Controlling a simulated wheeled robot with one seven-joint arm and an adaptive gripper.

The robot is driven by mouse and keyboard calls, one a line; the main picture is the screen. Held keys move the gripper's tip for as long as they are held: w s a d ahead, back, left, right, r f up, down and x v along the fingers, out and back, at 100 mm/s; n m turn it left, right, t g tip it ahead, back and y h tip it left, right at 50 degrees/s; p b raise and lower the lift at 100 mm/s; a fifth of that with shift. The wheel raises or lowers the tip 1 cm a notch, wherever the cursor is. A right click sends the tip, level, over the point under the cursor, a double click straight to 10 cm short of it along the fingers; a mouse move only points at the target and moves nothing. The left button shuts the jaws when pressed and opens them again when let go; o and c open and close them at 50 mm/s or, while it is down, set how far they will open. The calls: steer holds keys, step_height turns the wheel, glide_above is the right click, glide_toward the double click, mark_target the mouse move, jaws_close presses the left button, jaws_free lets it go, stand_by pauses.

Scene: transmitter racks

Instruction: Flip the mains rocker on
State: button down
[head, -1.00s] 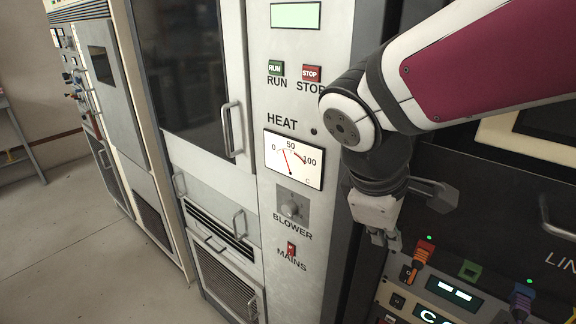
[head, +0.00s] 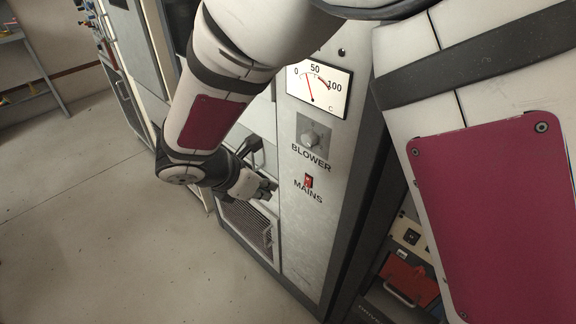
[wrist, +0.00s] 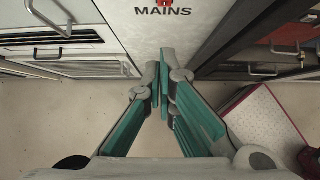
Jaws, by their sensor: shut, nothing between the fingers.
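The mains rocker (head: 309,181) is a small red switch on the white cabinet panel, above the word MAINS. In the wrist view only the lower edge of the red rocker (wrist: 165,3) shows at the top of the picture. My gripper (head: 271,189) is to the left of the rocker in the head view, apart from it. In the wrist view my gripper (wrist: 162,66) has its fingers together with nothing between them, below the MAINS lettering. Which way the rocker is set is too small to tell.
The blower knob (head: 313,136) and a lit heat meter (head: 319,89) are above the rocker on the same panel. A cabinet handle (wrist: 50,15) and vent grille (head: 247,229) are at the left. Open floor (head: 90,240) lies to the left.

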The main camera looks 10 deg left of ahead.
mark_target(308, 182)
steer(key=w+d+r+x, duration=0.1)
steer(key=r+x, duration=0.1)
steer(key=x, duration=1)
steer(key=shift+w+d+f, duration=0.2)
steer(key=shift+w+d, duration=0.15)
steer(key=shift+w, duration=0.15)
steer(key=b, duration=0.1)
steer(key=f+t+b, duration=0.1)
steer(key=shift+w+d+h+b, duration=0.15)
steer(key=shift+w+h+b, duration=0.15)
steer(key=shift+h+b, duration=0.1)
steer(key=shift+w+d+b, duration=0.1)
steer(key=shift+d+b, duration=0.05)
steer(key=shift+b, duration=0.25)
steer(key=shift+d, duration=0.1)
